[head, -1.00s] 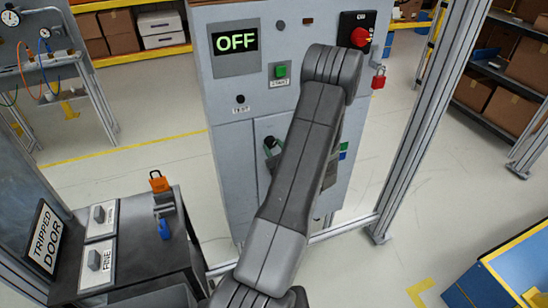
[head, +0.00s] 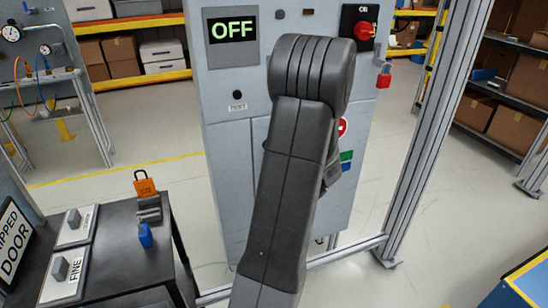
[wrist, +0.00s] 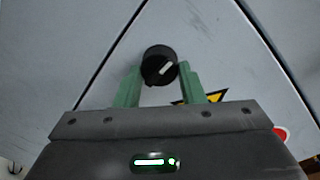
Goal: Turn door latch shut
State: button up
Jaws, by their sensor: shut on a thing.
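In the wrist view, the door latch is a round black knob (wrist: 155,57) with a short white mark that slants up to the right. The green fingers of my gripper (wrist: 159,73) stand on either side of the knob and are shut on it. The grey door panel (wrist: 205,40) lies between two dark diagonal seams and looks flush with the cabinet face. In the head view, my arm hides the latch and gripper in front of the grey cabinet (head: 228,170).
The cabinet display (head: 232,30) reads OFF. A red rotary switch (head: 364,31) and a red padlock (head: 384,76) are at its upper right. A dark side table (head: 115,262) with an orange padlock (head: 145,185) stands at left. A metal frame post (head: 425,135) rises at right.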

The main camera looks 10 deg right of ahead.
dwell(0.4)
jog(key=o, duration=1)
jog(key=shift+s, duration=0.1)
jog(key=v, duration=1.3)
jog(key=shift+s+d+f+b, duration=0.1)
jog(key=shift+s+b, duration=0.2)
jog(key=shift+b, duration=0.05)
jog(key=x, duration=1.4)
jog(key=shift+p, duration=0.35)
jog(key=shift+s, duration=0.1)
